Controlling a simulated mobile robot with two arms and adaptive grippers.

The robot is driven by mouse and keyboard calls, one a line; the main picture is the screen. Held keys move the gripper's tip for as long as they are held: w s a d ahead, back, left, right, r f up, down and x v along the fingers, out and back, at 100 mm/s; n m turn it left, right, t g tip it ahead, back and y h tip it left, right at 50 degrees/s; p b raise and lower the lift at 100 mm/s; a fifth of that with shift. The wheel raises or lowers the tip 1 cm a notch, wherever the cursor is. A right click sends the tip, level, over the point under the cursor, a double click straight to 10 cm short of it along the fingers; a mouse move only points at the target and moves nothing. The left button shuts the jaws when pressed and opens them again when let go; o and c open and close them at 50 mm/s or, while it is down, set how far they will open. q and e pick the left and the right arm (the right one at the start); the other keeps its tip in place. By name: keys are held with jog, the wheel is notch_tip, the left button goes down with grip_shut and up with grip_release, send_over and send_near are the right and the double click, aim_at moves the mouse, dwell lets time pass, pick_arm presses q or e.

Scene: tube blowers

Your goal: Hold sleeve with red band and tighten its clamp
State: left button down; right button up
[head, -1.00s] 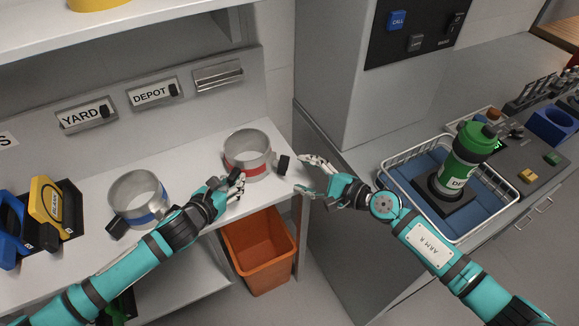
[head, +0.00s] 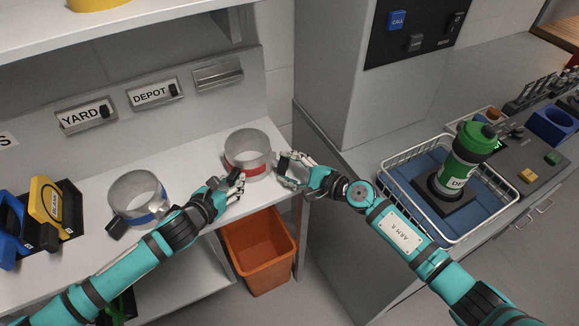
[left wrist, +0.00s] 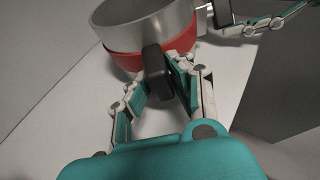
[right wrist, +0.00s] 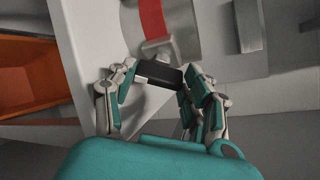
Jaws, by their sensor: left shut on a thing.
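The grey metal sleeve with the red band (head: 247,150) stands upright on the white shelf; it also shows in the left wrist view (left wrist: 150,30). My left gripper (head: 238,184) is shut on its black handle (left wrist: 154,70) at the front. The clamp's black knob (right wrist: 160,76) sticks out on the sleeve's right side. My right gripper (right wrist: 158,82) has its fingers on both sides of this knob, apart from each other; whether they touch it I cannot tell. In the head view the right gripper (head: 287,172) partly hides the knob.
A sleeve with a blue band (head: 140,198) stands further left on the shelf. An orange bin (head: 262,255) is below the shelf edge. A wire basket (head: 392,180) with a green bottle (head: 462,165) is at the right. A grey cabinet stands behind my right gripper.

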jog(key=shift+c, duration=0.6)
jog(key=shift+w, duration=0.1)
jog(key=m+g, duration=0.2)
jog(key=m, duration=0.1)
jog(key=shift+w+d+r, duration=0.15)
jog(key=shift+r, duration=0.05)
jog(key=m+g, duration=0.2)
jog(key=m+g+y, duration=0.1)
jog(key=m, duration=0.1)
jog(key=shift+w+d, duration=0.1)
jog(key=shift+w, duration=0.15)
dwell(0.3)
jog(key=o, duration=0.9)
